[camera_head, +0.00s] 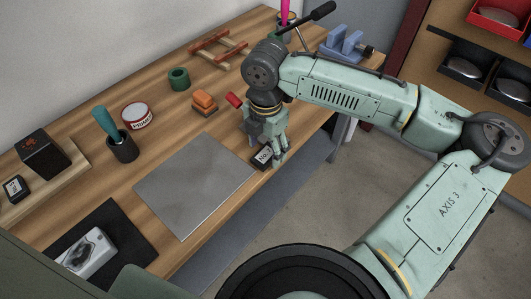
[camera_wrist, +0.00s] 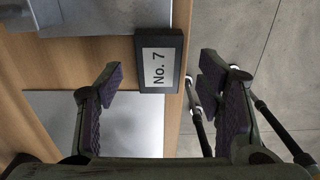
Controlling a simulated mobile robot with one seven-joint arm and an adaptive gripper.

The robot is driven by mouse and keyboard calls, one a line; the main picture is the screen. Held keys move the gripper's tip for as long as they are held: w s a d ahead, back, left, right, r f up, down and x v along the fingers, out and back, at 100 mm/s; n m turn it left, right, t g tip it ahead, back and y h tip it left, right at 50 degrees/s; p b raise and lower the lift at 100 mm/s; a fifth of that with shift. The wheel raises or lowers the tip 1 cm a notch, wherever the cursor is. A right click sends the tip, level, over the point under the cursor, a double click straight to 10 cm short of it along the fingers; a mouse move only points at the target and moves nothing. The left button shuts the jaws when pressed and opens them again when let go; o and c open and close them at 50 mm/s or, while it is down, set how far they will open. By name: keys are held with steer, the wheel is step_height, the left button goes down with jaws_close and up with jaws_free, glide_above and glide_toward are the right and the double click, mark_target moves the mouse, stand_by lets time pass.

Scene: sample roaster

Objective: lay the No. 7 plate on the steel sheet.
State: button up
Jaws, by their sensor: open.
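The No. 7 plate (camera_head: 263,156) is a small dark block with a white label, lying near the front edge of the bench, just right of the steel sheet. In the wrist view the No. 7 plate (camera_wrist: 159,62) lies ahead of the fingertips and between their lines. My gripper (camera_head: 272,150) is open above it, fingers partly hiding it in the head view. In the wrist view my gripper (camera_wrist: 160,85) shows two spread, empty fingers. The steel sheet (camera_head: 192,185) is a bare grey square on the bench; part of it shows between the fingers in the wrist view (camera_wrist: 130,125).
An orange block stack (camera_head: 204,103), a green ring (camera_head: 179,79), a red-and-white tin (camera_head: 138,116) and a dark cup with a teal-handled tool (camera_head: 122,146) stand behind the sheet. A black mat (camera_head: 125,240) lies to its left. The bench's front edge is close to the plate.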

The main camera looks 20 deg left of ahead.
steer(key=shift+f, duration=0.9)
steer(key=c, duration=1.4)
jaws_close()
steer(key=shift+r, duration=0.15)
